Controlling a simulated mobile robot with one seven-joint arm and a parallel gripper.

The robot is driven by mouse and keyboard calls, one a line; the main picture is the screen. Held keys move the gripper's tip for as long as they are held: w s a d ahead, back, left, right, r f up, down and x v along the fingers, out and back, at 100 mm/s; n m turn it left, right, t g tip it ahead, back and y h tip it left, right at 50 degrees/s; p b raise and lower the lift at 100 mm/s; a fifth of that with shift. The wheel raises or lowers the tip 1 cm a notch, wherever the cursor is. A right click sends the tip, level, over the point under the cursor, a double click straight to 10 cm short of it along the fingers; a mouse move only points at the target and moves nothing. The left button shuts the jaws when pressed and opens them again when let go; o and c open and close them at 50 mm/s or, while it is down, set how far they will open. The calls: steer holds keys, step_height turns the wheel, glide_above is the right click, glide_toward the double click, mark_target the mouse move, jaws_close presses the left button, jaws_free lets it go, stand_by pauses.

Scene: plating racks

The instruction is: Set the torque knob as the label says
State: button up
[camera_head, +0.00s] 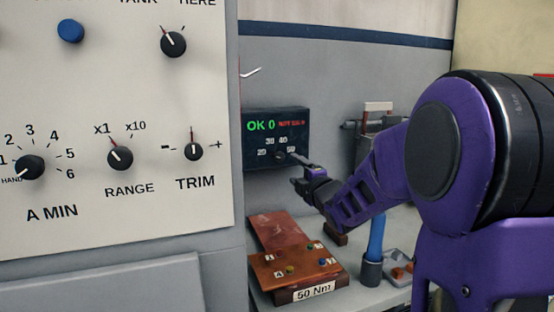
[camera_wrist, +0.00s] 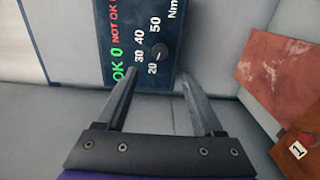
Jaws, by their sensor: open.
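A dark torque box (camera_head: 250,155) hangs on the grey back wall, with a green "OK 0", red lettering and a dial marked 20, 30, 40, 50. Its small black torque knob (camera_wrist: 159,52) shows in the wrist view, where a faint light mark seems to point toward 20. The label (camera_head: 314,290) on the front of the reddish-brown block reads "50 Nm". My gripper (camera_head: 298,171) is open and empty in front of the box. In the wrist view my gripper (camera_wrist: 160,75) has a finger either side of the knob's line, apparently short of touching it.
The reddish-brown block (camera_head: 280,232) with coloured numbered spots lies on the bench below my gripper. A blue-handled tool (camera_head: 376,238) stands in a grey holder to its right, beside a small tray (camera_head: 400,258). A large panel with several knobs (camera_head: 110,200) fills the left.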

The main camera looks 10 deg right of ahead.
mark_target(280, 157)
steer(key=w, duration=0.3)
steer(key=w+a, duration=0.1)
steer(key=w, duration=0.3)
steer(key=w+a, duration=0.1)
steer(key=w, duration=0.3)
steer(key=shift+p, duration=0.35)
steer(key=shift+s, duration=0.1)
jaws_close()
